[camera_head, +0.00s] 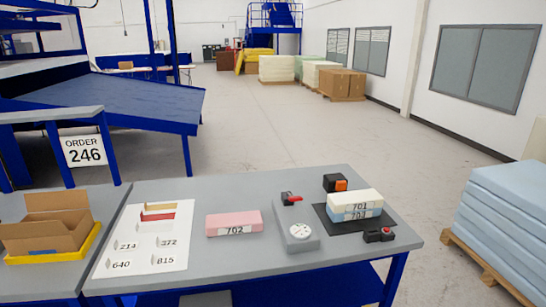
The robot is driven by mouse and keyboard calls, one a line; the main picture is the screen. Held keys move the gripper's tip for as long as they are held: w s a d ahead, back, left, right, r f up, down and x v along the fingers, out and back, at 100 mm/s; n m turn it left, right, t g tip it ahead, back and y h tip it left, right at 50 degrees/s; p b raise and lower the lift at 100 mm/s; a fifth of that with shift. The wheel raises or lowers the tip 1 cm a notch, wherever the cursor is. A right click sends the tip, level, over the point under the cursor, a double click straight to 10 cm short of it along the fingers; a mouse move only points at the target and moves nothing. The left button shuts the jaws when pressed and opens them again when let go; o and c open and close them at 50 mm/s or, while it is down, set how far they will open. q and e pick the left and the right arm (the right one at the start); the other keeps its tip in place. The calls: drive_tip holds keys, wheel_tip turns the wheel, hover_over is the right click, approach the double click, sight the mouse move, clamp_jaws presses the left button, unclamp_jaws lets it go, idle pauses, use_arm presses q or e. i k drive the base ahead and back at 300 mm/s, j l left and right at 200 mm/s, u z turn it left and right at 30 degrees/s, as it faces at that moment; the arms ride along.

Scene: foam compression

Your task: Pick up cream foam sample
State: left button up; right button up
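The cream foam sample (354,201), labelled 701, lies flat on top of a blue foam sample (355,214) at the right of the grey table. Both rest on a dark mat (325,221). The blue sample's label is partly covered and hard to read. A pink foam sample (234,223) labelled 702 lies alone near the table's middle. Neither of my grippers shows in the head view.
A grey gauge device (297,238) with a dial and red lever stands left of the mat. A black-and-orange block (335,184) is behind the stack, a small red-buttoned box (378,235) in front. A white sheet (145,240) and a cardboard box (45,225) are left.

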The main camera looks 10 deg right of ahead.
sight(355, 201)
drive_tip(key=i+l+z, duration=0.1)
drive_tip(key=z, duration=0.35)
drive_tip(key=i+l+z, duration=0.2)
drive_tip(key=z, duration=0.3)
drive_tip(key=l, duration=0.1)
